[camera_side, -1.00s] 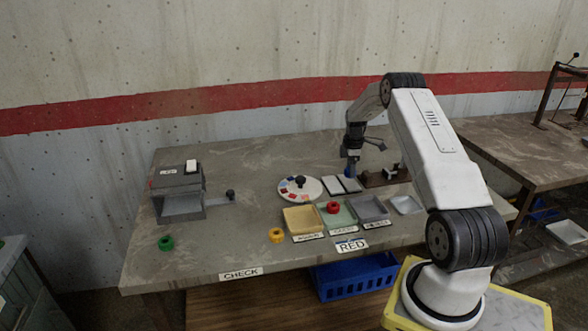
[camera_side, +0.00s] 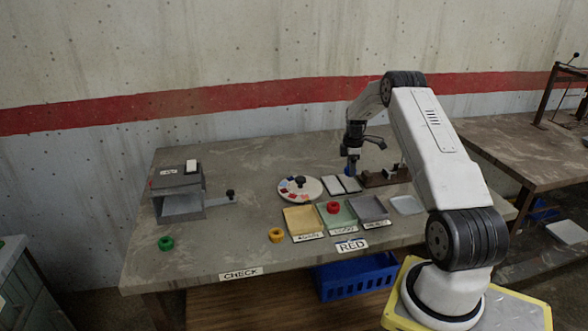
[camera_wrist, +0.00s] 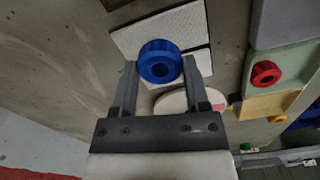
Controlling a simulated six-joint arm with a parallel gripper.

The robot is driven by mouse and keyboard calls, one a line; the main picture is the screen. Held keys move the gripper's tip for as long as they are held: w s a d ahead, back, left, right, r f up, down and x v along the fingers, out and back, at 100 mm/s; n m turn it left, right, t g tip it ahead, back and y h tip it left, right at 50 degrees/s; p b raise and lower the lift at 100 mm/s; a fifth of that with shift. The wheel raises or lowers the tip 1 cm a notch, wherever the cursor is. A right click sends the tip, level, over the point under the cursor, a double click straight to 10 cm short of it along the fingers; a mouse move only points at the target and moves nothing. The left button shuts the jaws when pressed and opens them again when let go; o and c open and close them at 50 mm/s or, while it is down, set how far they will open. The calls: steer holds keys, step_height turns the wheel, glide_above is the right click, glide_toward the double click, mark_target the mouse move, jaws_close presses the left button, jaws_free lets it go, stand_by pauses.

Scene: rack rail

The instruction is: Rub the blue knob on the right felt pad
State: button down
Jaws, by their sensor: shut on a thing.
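The blue knob (camera_wrist: 160,62) is a ribbed round piece with a hole, between the two fingers of my gripper (camera_wrist: 160,75). My gripper is shut on it. In the wrist view the knob overlaps the edge of the right felt pad (camera_wrist: 180,25), a pale slab. The left felt pad (camera_wrist: 195,63) lies beside it, partly hidden by the knob and a finger. In the side view my gripper (camera_side: 350,170) is by the far end of the right felt pad (camera_side: 351,185), with the left felt pad (camera_side: 332,187) beside it. I cannot tell whether the knob touches the pad.
A round white disc with a black knob (camera_side: 300,182) stands left of the pads. Yellow (camera_side: 303,228), green (camera_side: 346,221) and grey trays (camera_side: 385,213) lie in front. A red ring (camera_side: 333,208) sits in the green one. A brown fixture (camera_side: 380,179) stands to the right.

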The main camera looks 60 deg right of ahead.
mark_target(352, 186)
steer(key=shift+f, duration=0.6)
steer(key=shift+f, duration=0.4)
steer(key=shift+f, duration=0.55)
stand_by(1.2)
steer(key=shift+s+a, duration=0.15)
steer(key=shift+s+a, duration=0.35)
steer(key=shift+a, duration=0.05)
steer(key=shift+s+a, duration=0.1)
steer(key=shift+s, duration=0.05)
stand_by(0.4)
steer(key=shift+s+a, duration=0.4)
steer(key=shift+a, duration=0.05)
steer(key=shift+f, duration=0.1)
steer(key=shift+d, duration=0.1)
